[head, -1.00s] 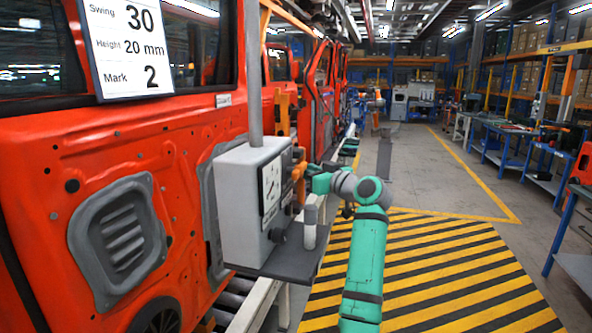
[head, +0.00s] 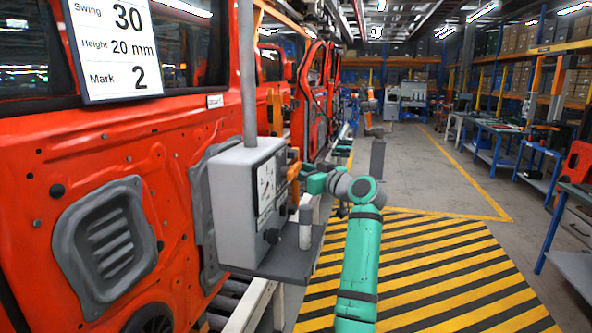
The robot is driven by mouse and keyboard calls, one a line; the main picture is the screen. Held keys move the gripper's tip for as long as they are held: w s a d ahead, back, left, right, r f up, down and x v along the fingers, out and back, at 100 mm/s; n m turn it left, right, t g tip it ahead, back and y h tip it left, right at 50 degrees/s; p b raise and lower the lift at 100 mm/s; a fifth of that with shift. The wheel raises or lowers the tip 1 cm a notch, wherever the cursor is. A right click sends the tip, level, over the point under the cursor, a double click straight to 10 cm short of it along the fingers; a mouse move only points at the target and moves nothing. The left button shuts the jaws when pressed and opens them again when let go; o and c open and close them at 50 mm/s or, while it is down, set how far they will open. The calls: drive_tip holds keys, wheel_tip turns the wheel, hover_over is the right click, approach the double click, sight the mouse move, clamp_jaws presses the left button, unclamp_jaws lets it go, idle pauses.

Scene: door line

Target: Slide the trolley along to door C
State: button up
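The trolley is a grey box (head: 232,200) with a dial face, hung from a vertical pole (head: 247,75), with a dark shelf (head: 283,264) below it. An upright grey cylinder (head: 306,228) stands on the shelf. The trolley is beside a red car body, in front of its near door (head: 165,215). My green arm reaches up from the bottom, and my gripper (head: 299,178) is at the orange part (head: 292,165) on the box's right side. I cannot tell whether its fingers are closed there. No letter marking door C can be read.
A board (head: 115,48) on the near door reads Swing 30, Height 20 mm, Mark 2. More red doors (head: 318,85) recede along the left. Striped floor (head: 440,270) lies right of my arm. A grey post (head: 377,158) stands ahead; blue benches (head: 500,140) line the right.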

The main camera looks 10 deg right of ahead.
drive_tip(key=v, duration=1.1)
drive_tip(key=shift+w, duration=0.2)
